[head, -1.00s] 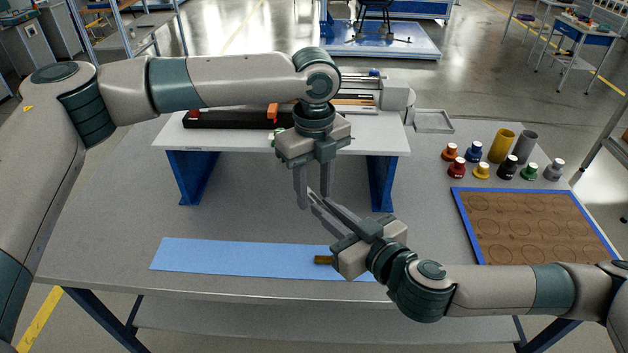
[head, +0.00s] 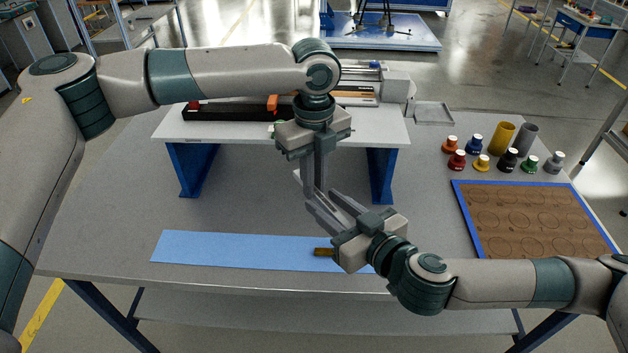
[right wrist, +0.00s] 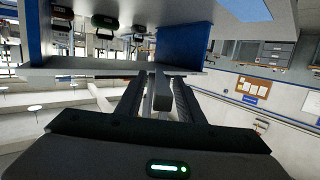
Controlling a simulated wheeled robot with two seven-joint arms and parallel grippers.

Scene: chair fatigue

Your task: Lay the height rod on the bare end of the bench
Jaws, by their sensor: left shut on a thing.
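My left gripper (head: 314,184) points down in front of the raised grey shelf and is shut. The thing in its jaws is grey and thin, and I cannot tell it clearly from the fingers. My right gripper (head: 325,208) reaches up from the lower right, its open fingers close to the left fingertips. In the right wrist view a grey bar-like piece (right wrist: 162,92) shows between the two right fingers, with gaps on both sides. I cannot tell whether it is the height rod or a left finger. The workbench (head: 110,220) has bare grey top at its left end.
A blue strip (head: 220,250) lies at the front edge; a brown piece (head: 323,252) shows over it beside my right gripper. The raised shelf (head: 165,130) stands on blue legs behind. Several small bottles (head: 481,163) and a blue-framed brown board (head: 530,215) are at right.

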